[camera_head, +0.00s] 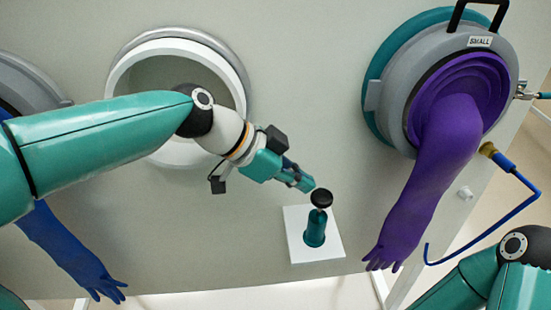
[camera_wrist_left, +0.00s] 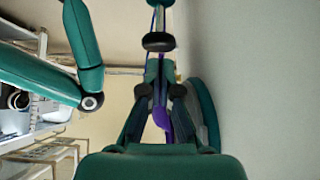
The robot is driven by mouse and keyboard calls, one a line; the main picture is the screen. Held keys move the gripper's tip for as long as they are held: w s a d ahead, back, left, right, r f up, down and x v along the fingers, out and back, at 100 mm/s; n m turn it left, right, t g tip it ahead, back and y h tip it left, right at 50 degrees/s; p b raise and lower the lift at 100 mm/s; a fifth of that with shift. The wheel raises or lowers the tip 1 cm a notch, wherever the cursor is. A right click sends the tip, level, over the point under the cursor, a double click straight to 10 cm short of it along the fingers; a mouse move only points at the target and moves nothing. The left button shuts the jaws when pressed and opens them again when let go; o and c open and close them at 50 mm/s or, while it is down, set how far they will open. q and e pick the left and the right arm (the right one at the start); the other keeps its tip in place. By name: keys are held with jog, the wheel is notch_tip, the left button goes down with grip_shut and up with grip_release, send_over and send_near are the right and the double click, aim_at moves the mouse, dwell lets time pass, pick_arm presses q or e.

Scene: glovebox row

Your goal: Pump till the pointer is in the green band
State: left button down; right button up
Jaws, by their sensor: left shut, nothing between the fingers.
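The pump is a teal cylinder (camera_head: 314,230) with a black round knob (camera_head: 321,198) on a short stem, mounted on a white square plate (camera_head: 330,245). My left gripper (camera_head: 305,184) is shut and empty, its tips just above and left of the knob in the head view. I cannot tell whether they touch. In the left wrist view the black knob (camera_wrist_left: 158,41) shows beyond the fingertips (camera_wrist_left: 160,92). No gauge, pointer or green band can be made out in either view. My right gripper is out of view; only part of my right arm shows at lower right.
A purple glove (camera_head: 425,195) hangs from a grey port (camera_head: 380,95) right of the pump. An open white-rimmed port (camera_head: 122,75) lies behind my left arm. A blue glove (camera_head: 72,250) hangs at lower left. A blue hose (camera_head: 510,215) curves at the right.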

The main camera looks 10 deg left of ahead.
pick_arm(q)
jog(key=v, duration=0.6)
jog(key=shift+a+r, duration=0.25)
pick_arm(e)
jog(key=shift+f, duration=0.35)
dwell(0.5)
